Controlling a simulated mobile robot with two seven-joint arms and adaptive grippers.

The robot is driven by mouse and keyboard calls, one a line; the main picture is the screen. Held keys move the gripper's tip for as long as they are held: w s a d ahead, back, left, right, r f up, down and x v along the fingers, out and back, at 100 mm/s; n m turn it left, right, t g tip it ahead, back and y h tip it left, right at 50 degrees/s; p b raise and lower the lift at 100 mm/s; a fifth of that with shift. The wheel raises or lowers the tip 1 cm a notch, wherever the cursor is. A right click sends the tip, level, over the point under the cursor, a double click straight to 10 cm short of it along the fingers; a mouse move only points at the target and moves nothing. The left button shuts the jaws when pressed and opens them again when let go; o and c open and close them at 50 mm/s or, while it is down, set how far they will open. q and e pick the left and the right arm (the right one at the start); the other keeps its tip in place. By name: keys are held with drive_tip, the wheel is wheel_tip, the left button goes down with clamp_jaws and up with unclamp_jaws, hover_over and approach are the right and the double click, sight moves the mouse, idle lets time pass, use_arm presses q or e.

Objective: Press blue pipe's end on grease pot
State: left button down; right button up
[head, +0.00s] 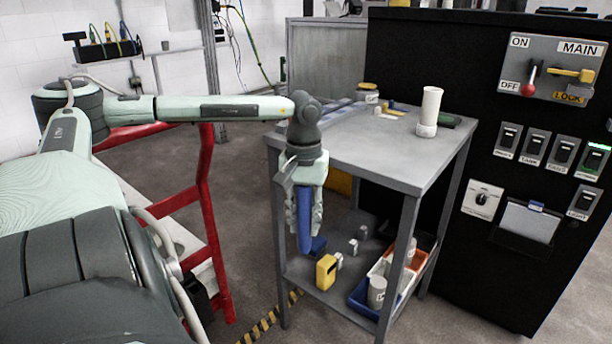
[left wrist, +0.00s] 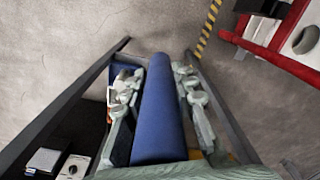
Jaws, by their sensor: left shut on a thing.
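My left gripper (head: 304,222) is shut on the blue pipe (head: 304,208) and points down at the left side of the grey cart. The pipe hangs roughly upright between the fingers, its lower end just below the fingertips. In the left wrist view the pipe (left wrist: 159,110) runs lengthwise between the two fingers (left wrist: 157,85). A small jar with a yellowish lid (head: 367,92) stands at the back of the cart's top; it may be the grease pot, but I cannot tell for sure. The pipe is well apart from it. My right gripper is not in view.
The cart top (head: 385,155) is largely clear in front. A white cylinder (head: 430,108) stands at its right. The lower shelf holds a yellow block (head: 326,271), small grey parts and bins (head: 361,300) with pale pots. A black control panel (head: 440,60) stands behind; a red frame (head: 207,215) is left.

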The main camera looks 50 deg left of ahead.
use_arm(q)
drive_tip(key=shift+w+d+f, duration=0.1)
drive_tip(key=shift+d+f, duration=0.05)
drive_tip(key=shift+d, duration=0.15)
